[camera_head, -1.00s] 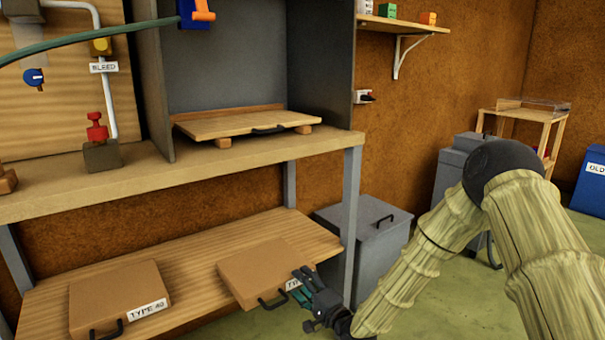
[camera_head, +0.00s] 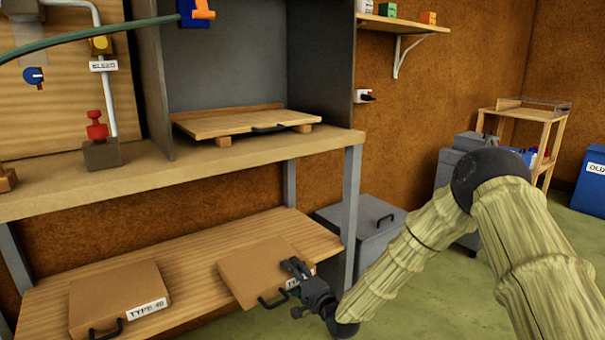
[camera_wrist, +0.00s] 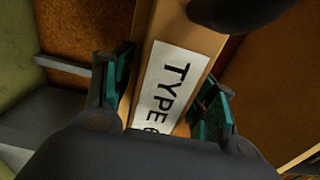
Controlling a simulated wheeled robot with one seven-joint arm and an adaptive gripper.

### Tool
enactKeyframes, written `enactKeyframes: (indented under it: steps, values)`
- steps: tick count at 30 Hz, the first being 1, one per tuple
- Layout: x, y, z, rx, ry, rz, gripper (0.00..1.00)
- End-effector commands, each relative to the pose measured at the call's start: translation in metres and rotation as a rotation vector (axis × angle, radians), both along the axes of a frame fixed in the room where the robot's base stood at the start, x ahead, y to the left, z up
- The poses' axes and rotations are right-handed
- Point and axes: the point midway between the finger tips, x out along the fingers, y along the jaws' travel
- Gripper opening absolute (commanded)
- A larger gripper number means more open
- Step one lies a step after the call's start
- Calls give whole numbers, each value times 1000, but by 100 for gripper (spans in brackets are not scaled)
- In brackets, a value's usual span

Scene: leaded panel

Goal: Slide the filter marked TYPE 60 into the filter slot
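The brown filter (camera_head: 255,268) lies flat on the lower shelf at its right end, its dark handle (camera_head: 272,303) facing front. My gripper (camera_head: 296,268) is at its front right, covering most of its label. In the wrist view the label (camera_wrist: 168,85) reads TYPE and part of a 6, the rest hidden by my gripper. My fingers (camera_wrist: 165,95) stand on both sides of the filter's labelled edge, spread apart; firm contact is unclear. A second filter (camera_head: 115,292), marked TYPE 40, lies at the shelf's left. I cannot make out the filter slot.
The lower shelf (camera_head: 190,275) is bare between the filters. A bench leg (camera_head: 350,210) stands just behind my gripper. Above, a grey open booth (camera_head: 235,55) holds a wooden board (camera_head: 235,124) on blocks. A grey bin (camera_head: 375,222) stands right of the leg.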

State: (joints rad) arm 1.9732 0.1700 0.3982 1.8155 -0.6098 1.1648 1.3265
Motion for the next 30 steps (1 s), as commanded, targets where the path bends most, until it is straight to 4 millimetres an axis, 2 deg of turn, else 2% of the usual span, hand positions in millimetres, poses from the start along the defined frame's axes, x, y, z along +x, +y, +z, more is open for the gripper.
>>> enactKeyframes:
  steps: [1,6,8,30]
  values:
    - [0,0,0,0,0,0,42]
    - [0,0,0,0,0,0,12]
    - [0,0,1,1,-2,0,3]
    - [0,0,13,0,-1,-1,3]
